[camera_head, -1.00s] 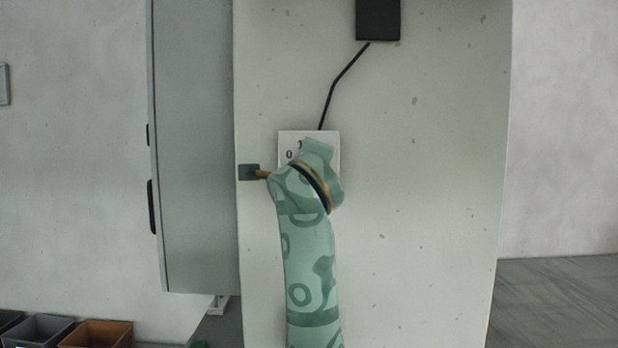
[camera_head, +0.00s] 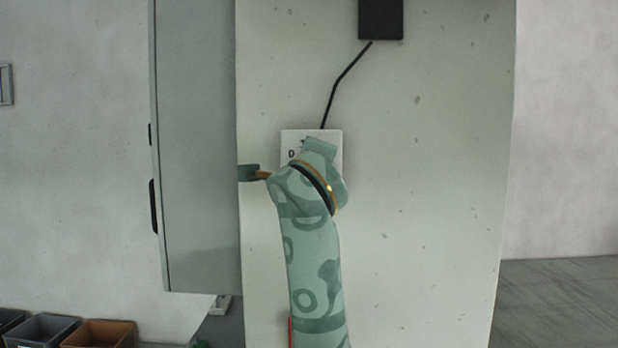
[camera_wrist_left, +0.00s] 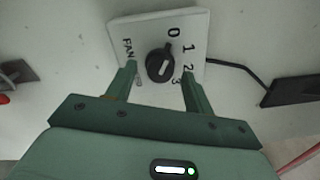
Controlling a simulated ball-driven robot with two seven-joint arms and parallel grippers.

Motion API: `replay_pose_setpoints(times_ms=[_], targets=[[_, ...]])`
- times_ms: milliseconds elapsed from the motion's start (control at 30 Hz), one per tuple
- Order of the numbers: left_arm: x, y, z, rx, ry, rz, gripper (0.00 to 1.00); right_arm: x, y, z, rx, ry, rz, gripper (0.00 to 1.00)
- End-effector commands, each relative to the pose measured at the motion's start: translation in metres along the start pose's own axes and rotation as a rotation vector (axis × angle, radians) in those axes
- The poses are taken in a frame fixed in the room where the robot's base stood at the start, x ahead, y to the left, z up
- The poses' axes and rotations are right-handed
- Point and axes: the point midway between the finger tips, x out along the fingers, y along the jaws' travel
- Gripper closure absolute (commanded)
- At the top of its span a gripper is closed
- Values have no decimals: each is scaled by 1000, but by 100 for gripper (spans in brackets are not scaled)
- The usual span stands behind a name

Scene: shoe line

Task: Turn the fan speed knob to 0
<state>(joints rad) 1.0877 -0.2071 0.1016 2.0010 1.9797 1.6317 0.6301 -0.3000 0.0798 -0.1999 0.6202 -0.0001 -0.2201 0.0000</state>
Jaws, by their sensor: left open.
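The black fan speed knob (camera_wrist_left: 160,65) sits on a white plate (camera_wrist_left: 195,30) marked FAN, 0, 1, 2 and 3, in the left wrist view. The knob's narrow dark end points up and slightly right, towards the gap between 0 and 1. My left gripper (camera_wrist_left: 158,69) is open, with one finger on each side of the knob. I cannot tell whether the fingers touch it. In the head view my left forearm and wrist cover most of the plate (camera_head: 290,137), and the knob is largely hidden. My right gripper is not in view.
A black cable (camera_head: 333,90) runs from the plate up to a black box (camera_head: 380,18) on the pale panel (camera_head: 440,180). A grey cabinet side (camera_head: 197,150) stands left. Bins (camera_head: 100,333) lie at the lower left. The panel right of my arm is clear.

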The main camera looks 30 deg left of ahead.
Motion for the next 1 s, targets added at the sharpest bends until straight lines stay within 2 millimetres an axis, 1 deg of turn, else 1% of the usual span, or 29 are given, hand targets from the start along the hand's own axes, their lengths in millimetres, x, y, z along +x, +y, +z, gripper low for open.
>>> replay_pose_setpoints(times_ms=[167,300,400,500,600,700,1000], targets=[[-43,1,-1,-7,4,-3,48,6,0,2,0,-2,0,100],[-83,1,-2,-7,6,-3,48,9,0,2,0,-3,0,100],[-107,1,0,-3,1,-2,48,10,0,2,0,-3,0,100],[-126,1,1,-3,0,-2,48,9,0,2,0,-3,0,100],[-139,0,1,-1,-1,-1,48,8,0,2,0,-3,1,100],[-146,0,0,-2,-1,0,48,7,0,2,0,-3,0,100],[-148,1,0,-1,0,0,48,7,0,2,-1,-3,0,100]])
